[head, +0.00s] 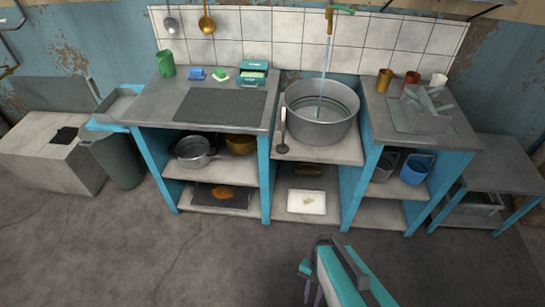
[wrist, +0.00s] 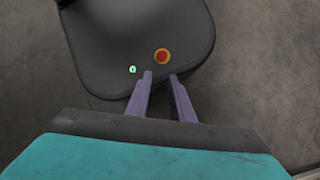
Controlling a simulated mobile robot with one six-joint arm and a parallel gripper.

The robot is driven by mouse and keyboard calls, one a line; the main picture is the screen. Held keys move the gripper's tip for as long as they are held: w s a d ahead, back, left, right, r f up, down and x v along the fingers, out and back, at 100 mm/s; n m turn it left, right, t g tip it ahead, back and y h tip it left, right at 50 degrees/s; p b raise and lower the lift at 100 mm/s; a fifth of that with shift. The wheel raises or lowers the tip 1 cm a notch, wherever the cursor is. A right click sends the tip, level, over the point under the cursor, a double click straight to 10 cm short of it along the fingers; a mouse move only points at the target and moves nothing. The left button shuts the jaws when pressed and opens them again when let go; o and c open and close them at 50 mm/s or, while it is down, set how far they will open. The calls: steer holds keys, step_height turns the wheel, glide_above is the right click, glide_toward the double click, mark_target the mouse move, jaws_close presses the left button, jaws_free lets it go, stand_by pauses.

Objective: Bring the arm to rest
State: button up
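My arm shows at the bottom middle of the head view, teal and grey, low in front of the kitchen unit and apart from it. My gripper (head: 312,294) points down there, with its purple fingers partly in view. In the wrist view my gripper (wrist: 160,76) has its two purple fingers apart with a clear gap between the tips. Nothing is between them. Beyond the fingers is the dark rounded top of my own base, with a red button on a yellow ring and a small green light.
A blue-framed kitchen unit (head: 263,190) holds a large steel pot (head: 318,132) under running water. A grey bin (head: 118,160) and a concrete block (head: 45,165) stand left; a low side table (head: 500,165) stands right. The floor (head: 160,260) in front is clear.

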steer(key=shift+s+d+r+n+h, duration=0.15)
steer(key=shift+d+n, duration=0.25)
steer(key=shift+n, duration=0.7)
steer(key=shift+d+n+h, duration=0.25)
steer(key=shift+d+n, duration=0.2)
steer(key=shift+n, duration=0.65)
steer(key=shift+s+d+r+n+h, duration=0.15)
steer(key=shift+d+n, duration=0.25)
steer(key=shift+n, duration=0.7)
